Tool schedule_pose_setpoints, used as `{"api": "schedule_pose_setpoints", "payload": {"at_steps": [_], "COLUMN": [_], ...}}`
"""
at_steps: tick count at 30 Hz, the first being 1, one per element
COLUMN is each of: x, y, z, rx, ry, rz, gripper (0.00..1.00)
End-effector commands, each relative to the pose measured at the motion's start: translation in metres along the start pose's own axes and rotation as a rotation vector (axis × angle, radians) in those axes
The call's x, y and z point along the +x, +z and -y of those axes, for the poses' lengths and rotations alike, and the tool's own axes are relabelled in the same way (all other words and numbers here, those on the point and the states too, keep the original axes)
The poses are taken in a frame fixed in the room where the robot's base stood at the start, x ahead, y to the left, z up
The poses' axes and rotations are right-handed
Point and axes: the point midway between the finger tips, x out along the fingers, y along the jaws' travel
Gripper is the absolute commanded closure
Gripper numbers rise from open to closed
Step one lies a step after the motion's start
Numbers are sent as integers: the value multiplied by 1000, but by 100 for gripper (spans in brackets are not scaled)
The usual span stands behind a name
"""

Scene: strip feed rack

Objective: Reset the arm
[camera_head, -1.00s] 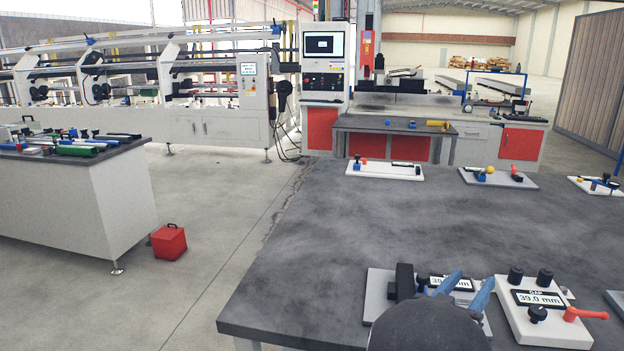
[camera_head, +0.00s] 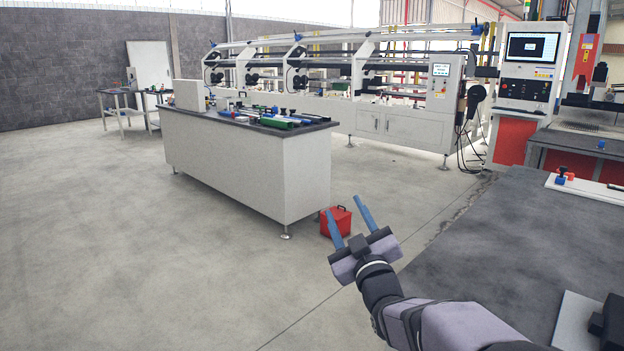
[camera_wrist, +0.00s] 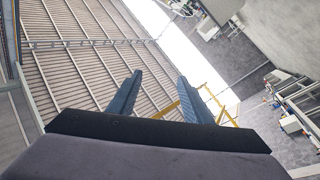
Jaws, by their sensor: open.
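My gripper (camera_head: 349,221) is raised in the open space left of the grey table (camera_head: 480,240) in the head view. Its two blue fingers are spread apart with nothing between them. In the wrist view the gripper (camera_wrist: 160,98) also shows open and empty, with a ribbed wall or ceiling surface and a bright strip far behind it. My arm reaches in from the lower right of the head view.
A red box (camera_head: 337,222) stands on the floor behind my gripper in the picture. A white bench (camera_head: 240,170) with several tools on top stands beyond. A long white machine (camera_head: 400,125) runs along the back. The floor at left is clear.

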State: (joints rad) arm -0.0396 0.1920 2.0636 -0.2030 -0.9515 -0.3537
Motion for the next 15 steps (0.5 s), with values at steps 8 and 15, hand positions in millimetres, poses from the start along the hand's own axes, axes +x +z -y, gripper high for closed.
{"api": "schedule_pose_setpoints", "payload": {"at_steps": [8, 15], "x": [7, -22], "y": [-43, 10], "z": [144, 168], "rx": [43, 84], "ry": [-285, -385], "rz": [-79, 237], "gripper": [55, 55]}}
